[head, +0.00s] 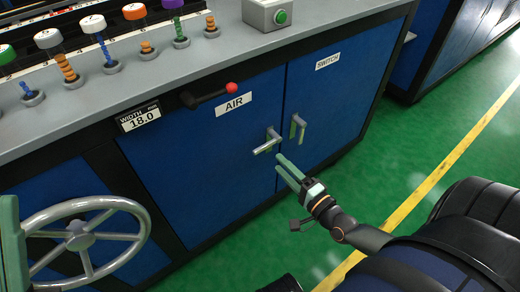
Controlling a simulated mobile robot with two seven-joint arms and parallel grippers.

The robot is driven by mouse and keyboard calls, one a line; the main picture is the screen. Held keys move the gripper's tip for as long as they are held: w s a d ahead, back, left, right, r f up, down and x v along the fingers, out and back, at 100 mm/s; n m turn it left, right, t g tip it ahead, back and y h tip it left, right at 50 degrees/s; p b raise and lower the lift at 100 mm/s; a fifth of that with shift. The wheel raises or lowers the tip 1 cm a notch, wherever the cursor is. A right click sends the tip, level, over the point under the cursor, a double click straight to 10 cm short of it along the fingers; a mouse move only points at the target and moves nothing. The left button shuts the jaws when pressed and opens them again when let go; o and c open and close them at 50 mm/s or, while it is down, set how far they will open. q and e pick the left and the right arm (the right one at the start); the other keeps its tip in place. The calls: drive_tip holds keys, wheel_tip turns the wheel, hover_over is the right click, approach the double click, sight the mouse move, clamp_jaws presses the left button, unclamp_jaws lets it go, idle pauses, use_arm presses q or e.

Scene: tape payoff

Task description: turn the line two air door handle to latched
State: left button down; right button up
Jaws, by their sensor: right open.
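The air door (205,165) is a blue panel with a white AIR label, and it is closed. Its metal handle (267,147) is at the door's right edge, with its lever lying nearly level and pointing left. My right gripper (279,162) is open and empty, its two greenish fingers just below and right of the lever and seemingly apart from it. A pale green piece (12,245) at the left edge looks like part of my left gripper; its jaws cannot be made out.
The switch door (335,95) to the right has a similar handle (298,126) standing upright, close to the air handle. A red-knobbed black lever (210,94) sits above the AIR label. A handwheel (80,238) stands at lower left. Green floor (400,165) is clear at right.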

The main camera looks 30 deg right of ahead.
sight(264, 149)
drive_tip(key=w, duration=0.3)
drive_tip(key=w+b, duration=0.1)
drive_tip(key=w, duration=0.5)
drive_tip(key=shift+a+b, duration=0.3)
drive_tip(key=shift+a, duration=0.1)
drive_tip(key=shift+s, duration=0.1)
clamp_jaws()
idle(0.8)
